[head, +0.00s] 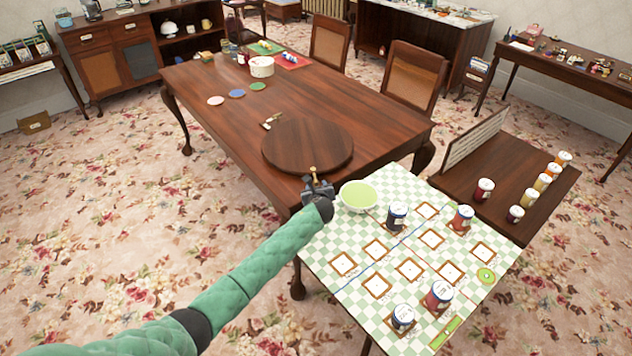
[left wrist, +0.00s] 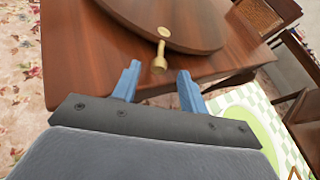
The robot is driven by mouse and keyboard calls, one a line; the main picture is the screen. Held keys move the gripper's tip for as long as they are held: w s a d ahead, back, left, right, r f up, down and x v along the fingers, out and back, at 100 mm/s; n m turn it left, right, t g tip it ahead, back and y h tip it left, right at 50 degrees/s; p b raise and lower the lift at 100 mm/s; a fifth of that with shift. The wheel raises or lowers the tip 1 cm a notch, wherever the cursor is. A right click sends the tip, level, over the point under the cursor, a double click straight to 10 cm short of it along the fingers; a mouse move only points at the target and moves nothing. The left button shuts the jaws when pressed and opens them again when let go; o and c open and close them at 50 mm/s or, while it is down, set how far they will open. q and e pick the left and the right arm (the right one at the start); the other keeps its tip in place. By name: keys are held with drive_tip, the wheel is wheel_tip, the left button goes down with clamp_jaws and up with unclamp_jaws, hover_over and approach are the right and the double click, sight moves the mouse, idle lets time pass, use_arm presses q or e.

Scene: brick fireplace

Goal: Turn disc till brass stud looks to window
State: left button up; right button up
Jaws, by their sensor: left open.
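The disc (head: 308,144) is a round dark wooden turntable on the near end of the table. The left wrist view shows its near rim (left wrist: 190,38), with a small round brass spot (left wrist: 163,32) and a brass stud with a flared end (left wrist: 159,60) at that edge. In the head view the brass stud (head: 313,173) stands just beyond my left gripper (head: 318,185). My left gripper is open, its two blue fingers (left wrist: 158,82) apart and pointing toward the stud, with nothing visibly held. No window shows. My right gripper is not in view.
A small brass-and-white item (head: 271,121) lies beside the disc's far left edge. A green bowl (head: 358,196) stands close right of my gripper, on a checked board (head: 335,240) with several jars. Coasters and a white pot (head: 262,66) are farther along the table (head: 205,82).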

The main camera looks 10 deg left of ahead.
sight(316, 183)
use_arm(q)
drive_tip(key=shift+p+x, duration=0.3)
drive_tip(key=shift+x, duration=1.6)
drive_tip(key=shift+s+f, duration=0.1)
clamp_jaws()
